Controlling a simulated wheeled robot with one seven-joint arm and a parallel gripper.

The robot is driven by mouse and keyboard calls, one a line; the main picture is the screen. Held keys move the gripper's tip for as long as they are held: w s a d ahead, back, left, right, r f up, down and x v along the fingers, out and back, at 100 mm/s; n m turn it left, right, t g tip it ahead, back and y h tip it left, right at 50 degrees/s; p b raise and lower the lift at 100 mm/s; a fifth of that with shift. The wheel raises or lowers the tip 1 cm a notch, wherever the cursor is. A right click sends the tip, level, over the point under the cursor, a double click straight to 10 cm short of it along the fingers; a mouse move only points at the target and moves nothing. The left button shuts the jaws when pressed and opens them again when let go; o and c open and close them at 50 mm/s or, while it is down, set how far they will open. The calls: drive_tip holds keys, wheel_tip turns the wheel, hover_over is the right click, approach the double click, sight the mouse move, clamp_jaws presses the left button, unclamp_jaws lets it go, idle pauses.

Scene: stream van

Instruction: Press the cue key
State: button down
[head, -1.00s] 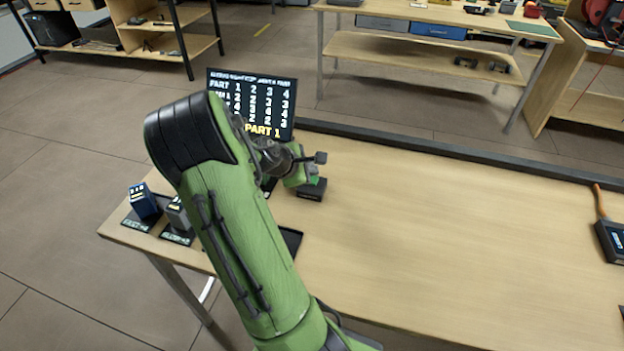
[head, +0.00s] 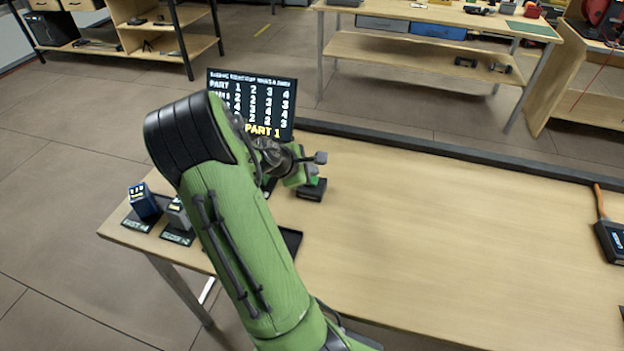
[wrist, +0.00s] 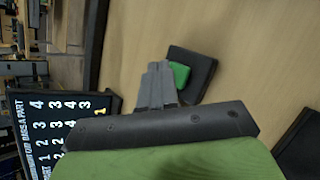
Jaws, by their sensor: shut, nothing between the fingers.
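The cue key is a green key on a small black box (head: 311,192) on the table, to the right of the screen's foot. In the wrist view the green key (wrist: 180,74) shows on its black housing (wrist: 203,68), partly covered by my fingers. My gripper (head: 320,158) is shut and empty, and in the head view it is just above the box. In the wrist view my gripper (wrist: 156,70) has its fingertips beside the green key; I cannot tell whether they touch it. The screen (head: 252,104) stands behind and shows a table of numbers with "PART 1" in yellow.
A blue block (head: 142,200) and a grey block (head: 176,213) stand on labelled dark pads at the table's left end. A dark tray (head: 292,240) is partly hidden by my arm. A dark device (head: 611,240) lies at the far right. The table's middle is clear.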

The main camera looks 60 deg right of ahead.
idle(0.3)
drive_tip(key=shift+f, duration=0.45)
drive_tip(key=shift+f+b, duration=0.5)
drive_tip(key=shift+f, duration=0.05)
idle(0.4)
drive_tip(key=shift+r+p, duration=0.95)
drive_tip(key=shift+r, duration=0.05)
wheel_tip(320, 180, up, 5)
drive_tip(key=p, duration=0.5)
drive_tip(key=shift+r, duration=0.15)
idle(0.4)
